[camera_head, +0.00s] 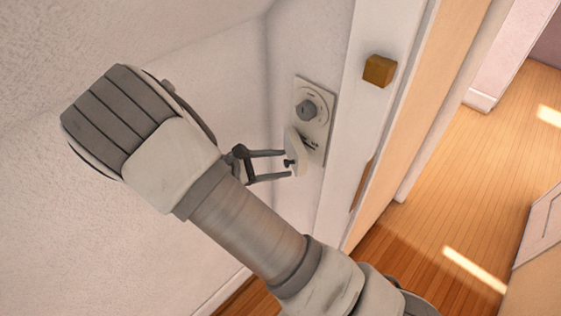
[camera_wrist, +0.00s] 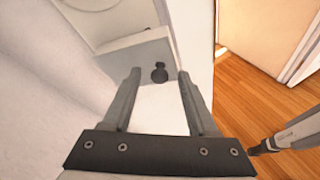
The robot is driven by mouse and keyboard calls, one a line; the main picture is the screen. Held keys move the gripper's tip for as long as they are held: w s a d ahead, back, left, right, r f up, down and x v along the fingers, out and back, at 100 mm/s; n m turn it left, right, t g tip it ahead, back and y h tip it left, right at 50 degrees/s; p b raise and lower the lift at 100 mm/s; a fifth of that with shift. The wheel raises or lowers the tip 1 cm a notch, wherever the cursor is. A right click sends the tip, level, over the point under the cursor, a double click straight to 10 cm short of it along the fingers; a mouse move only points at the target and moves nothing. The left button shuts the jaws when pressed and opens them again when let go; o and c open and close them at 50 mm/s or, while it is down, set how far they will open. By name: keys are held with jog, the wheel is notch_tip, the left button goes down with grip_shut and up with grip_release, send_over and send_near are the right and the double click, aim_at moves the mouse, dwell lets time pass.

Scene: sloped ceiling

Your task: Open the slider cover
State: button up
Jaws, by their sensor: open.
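A pale wall plate (camera_head: 326,104) carries a round grey fitting (camera_head: 306,110) in its upper part. A white cover (camera_head: 296,142) stands out from the lower part of the plate; I take it for the slider cover. It has a small dark knob (camera_head: 289,162). In the wrist view the cover (camera_wrist: 135,52) is a pale panel, and the dark knob (camera_wrist: 159,68) shows just beyond and between my fingertips. My gripper (camera_head: 287,164) is open, its two fingers pointing at the cover, one above and one below the knob. I cannot tell whether they touch it.
The plate is on a white textured wall (camera_head: 225,40). A door frame with a brown-gold block (camera_head: 379,70) stands close to the right of the plate. Beyond it is open wooden floor (camera_head: 470,180) with another door (camera_head: 540,220) at the far right.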

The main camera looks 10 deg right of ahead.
jog(key=shift+w+d+f, duration=0.15)
jog(key=shift+d, duration=0.25)
jog(key=shift+c, duration=0.3)
grip_shut()
dwell(0.9)
